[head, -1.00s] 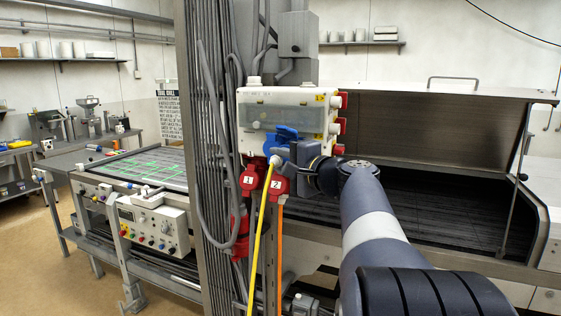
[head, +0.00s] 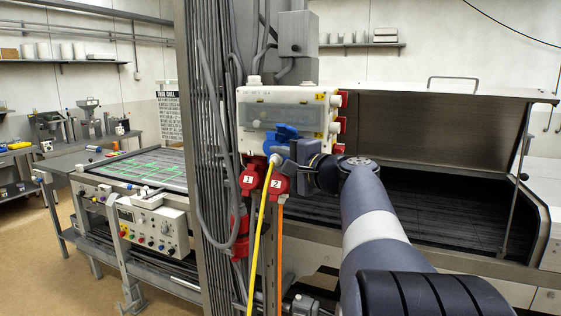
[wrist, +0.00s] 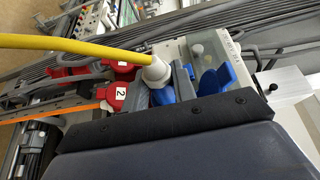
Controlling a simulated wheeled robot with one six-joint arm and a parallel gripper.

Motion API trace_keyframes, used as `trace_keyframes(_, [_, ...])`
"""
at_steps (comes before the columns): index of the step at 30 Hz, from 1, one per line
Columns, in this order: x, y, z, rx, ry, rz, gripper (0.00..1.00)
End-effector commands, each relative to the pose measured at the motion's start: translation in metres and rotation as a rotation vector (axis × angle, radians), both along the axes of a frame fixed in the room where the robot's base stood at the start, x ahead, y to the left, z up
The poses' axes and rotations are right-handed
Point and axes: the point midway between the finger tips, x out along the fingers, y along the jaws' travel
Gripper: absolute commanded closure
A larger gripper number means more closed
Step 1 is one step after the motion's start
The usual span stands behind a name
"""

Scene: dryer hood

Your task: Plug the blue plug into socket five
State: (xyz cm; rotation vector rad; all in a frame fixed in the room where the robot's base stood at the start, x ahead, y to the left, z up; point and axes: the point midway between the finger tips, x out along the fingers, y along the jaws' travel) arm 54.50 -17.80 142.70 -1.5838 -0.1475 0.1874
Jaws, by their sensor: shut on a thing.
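The blue plug (wrist: 162,96) has a white cable end and a yellow cable (wrist: 75,46) hanging from it. My gripper (wrist: 160,90) is shut on the plug, with one grey finger on each side. In the head view the plug (head: 273,148) is at the lower front of the white socket box (head: 285,112), beside a blue socket with a raised blue lid (head: 287,131). The lid also shows in the wrist view (wrist: 217,78), just right of the fingers. No number five is legible, and the fingers hide whether the plug's front touches the socket.
Red connectors marked 1 (head: 250,180) and 2 (head: 277,183) hang just below the box, with an orange cable (head: 280,250) under 2. More red sockets (head: 339,125) line the box's right side. A metal post (head: 190,130) with cables stands left; the dryer hood (head: 450,130) is right.

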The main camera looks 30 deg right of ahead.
Motion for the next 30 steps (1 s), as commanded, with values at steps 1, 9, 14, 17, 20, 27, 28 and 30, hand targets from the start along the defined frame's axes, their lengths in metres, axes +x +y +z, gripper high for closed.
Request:
trace_keyframes(1, [0.000,0.000,0.001,0.000,-0.001,0.000,1.00])
trace_keyframes(9, [0.001,-0.001,0.001,0.000,0.000,0.000,1.00])
trace_keyframes(14, [0.003,-0.004,0.000,0.001,0.000,0.000,1.00])
trace_keyframes(17, [0.005,-0.006,0.001,0.001,0.000,0.000,1.00])
trace_keyframes(20, [0.006,-0.008,0.001,0.000,-0.001,0.000,1.00])
trace_keyframes(27, [0.010,-0.013,0.000,0.001,0.000,0.000,1.00])
trace_keyframes(28, [0.011,-0.014,0.000,0.001,0.000,0.000,1.00])
trace_keyframes(30, [0.012,-0.015,0.000,0.001,0.000,0.000,1.00])
